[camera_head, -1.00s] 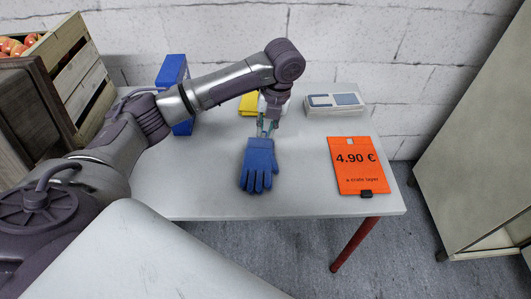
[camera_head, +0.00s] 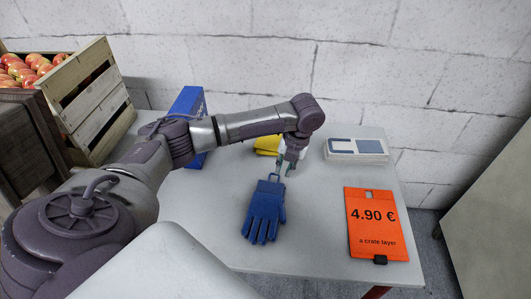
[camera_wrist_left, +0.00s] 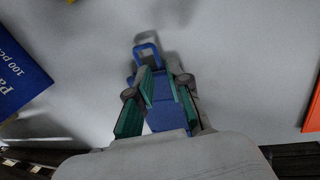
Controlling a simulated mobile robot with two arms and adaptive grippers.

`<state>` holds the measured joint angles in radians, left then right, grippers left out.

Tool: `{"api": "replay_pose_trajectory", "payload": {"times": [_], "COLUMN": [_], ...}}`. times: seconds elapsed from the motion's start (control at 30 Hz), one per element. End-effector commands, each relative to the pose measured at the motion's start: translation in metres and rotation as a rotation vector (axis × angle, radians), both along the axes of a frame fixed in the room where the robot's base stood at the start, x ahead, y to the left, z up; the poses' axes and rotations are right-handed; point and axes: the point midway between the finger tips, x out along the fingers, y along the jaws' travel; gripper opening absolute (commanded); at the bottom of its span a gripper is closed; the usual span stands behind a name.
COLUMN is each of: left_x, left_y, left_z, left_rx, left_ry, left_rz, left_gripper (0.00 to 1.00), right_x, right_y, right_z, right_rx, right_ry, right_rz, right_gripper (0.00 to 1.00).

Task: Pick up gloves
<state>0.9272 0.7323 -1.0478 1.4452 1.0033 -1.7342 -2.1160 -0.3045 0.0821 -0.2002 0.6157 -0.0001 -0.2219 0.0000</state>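The blue gloves (camera_head: 265,212) are over the middle of the white table, fingers toward the front edge. My left gripper (camera_head: 281,172) is at their cuff end, with its fingers closed on the cuff. In the left wrist view, the blue gloves (camera_wrist_left: 164,105) show between the teal finger pads, and a blue loop sticks out beyond the fingertips. A shadow lies beside the loop; the gloves look slightly off the table, but the gap is hard to judge. My right gripper is not in view.
A wooden crate of apples (camera_head: 78,83) stands at the left. A blue box (camera_head: 186,106), yellow item (camera_head: 267,145) and white-and-blue pack (camera_head: 355,150) are at the back. An orange price sign (camera_head: 375,225) lies at right. The white table (camera_head: 320,215) is clear between gloves and sign.

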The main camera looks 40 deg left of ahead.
Motion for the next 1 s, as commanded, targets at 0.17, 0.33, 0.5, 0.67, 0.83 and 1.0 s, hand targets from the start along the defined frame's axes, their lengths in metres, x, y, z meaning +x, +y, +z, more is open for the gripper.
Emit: {"api": "replay_pose_trajectory", "payload": {"times": [0.17, 0.33, 0.5, 0.67, 0.83, 1.0], "left_x": [-0.003, -0.004, -0.004, -0.004, -0.004, -0.004], "left_y": [0.008, 0.012, 0.013, 0.012, 0.012, 0.012], "left_z": [-0.024, -0.045, -0.048, -0.048, -0.048, -0.048], "left_rx": [0.001, 0.001, 0.002, 0.001, 0.001, 0.001], "left_ry": [0.005, 0.002, 0.001, 0.0, 0.0, 0.0], "left_rz": [0.002, 0.0, 0.0, 0.0, 0.0, 0.0], "left_gripper": [0.18, 0.18, 0.18, 0.12, 0.0, 0.0], "right_x": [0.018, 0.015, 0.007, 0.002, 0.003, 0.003], "right_y": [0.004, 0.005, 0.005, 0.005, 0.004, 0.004], "right_z": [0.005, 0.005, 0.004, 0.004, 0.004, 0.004], "right_rx": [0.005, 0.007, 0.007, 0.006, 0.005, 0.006], "right_ry": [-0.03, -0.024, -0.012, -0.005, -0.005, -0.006], "right_rz": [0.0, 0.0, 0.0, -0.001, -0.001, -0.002], "right_gripper": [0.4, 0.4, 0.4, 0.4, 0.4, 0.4]}}
